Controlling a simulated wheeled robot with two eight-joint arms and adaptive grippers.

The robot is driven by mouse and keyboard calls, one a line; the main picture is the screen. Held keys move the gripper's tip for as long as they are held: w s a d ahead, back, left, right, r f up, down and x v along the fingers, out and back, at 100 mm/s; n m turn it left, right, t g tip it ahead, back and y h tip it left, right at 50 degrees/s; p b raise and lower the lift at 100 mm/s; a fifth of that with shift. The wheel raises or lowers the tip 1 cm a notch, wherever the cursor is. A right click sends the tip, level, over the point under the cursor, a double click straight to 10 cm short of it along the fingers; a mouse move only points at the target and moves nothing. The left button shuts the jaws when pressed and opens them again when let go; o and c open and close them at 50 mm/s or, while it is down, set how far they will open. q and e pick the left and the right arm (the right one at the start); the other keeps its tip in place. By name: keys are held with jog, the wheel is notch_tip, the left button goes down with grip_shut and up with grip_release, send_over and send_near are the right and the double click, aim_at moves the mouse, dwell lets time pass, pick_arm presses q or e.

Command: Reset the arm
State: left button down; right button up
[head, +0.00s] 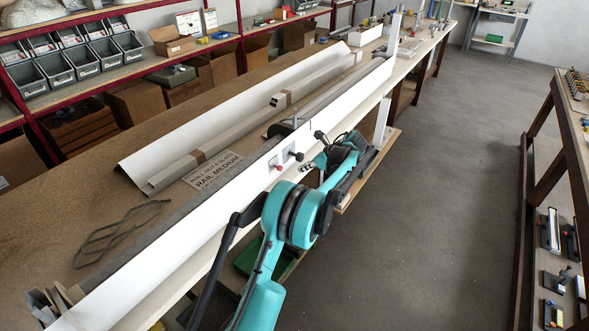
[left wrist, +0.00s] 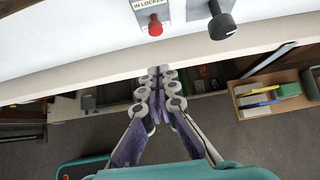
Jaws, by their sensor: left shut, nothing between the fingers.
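My left arm, teal and black, comes up from the bottom of the head view and bends at the front of the long white panel (head: 190,245). My left gripper (left wrist: 160,75) is shut and empty. In the left wrist view its fingertips are together, just below the panel's lower edge. It shows small in the head view (head: 309,167). A red knob (left wrist: 155,25), under a label reading "IN LOCKED", and a black knob (left wrist: 222,25) are on the panel above the fingertips, apart from them. My right gripper is not in view.
The long workbench (head: 60,220) carries pale metal profiles (head: 235,130), a rail medium sign (head: 213,172) and a loop of cord (head: 110,235). Below it are a shelf and a green tray (head: 250,258). Open grey floor (head: 430,180) lies to the right, before another bench.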

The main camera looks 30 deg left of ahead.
pick_arm(q)
jog(key=s+d+r+n+t+h+b, duration=0.15)
jog(key=s+d+r+n, duration=0.25)
jog(key=s+d+r, duration=0.4)
jog(key=s+d+r+n+t+h, duration=0.25)
jog(key=s+d+n, duration=0.3)
jog(key=s, duration=0.55)
jog(key=s+d+f+n+t+h, duration=0.1)
jog(key=s+d+f+n, duration=0.1)
jog(key=s, duration=0.4)
jog(key=s+d+f+n+h+b, duration=0.1)
jog(key=s+d+f+n+h, duration=0.1)
jog(key=s, duration=0.4)
jog(key=s+d+f+n+t+h, duration=0.1)
jog(key=s+d+f+n+h, duration=0.1)
jog(key=s+d+n, duration=0.3)
jog(key=shift+s+d+f+t, duration=0.3)
jog(key=shift+s+f, duration=0.45)
jog(key=shift+s, duration=0.35)
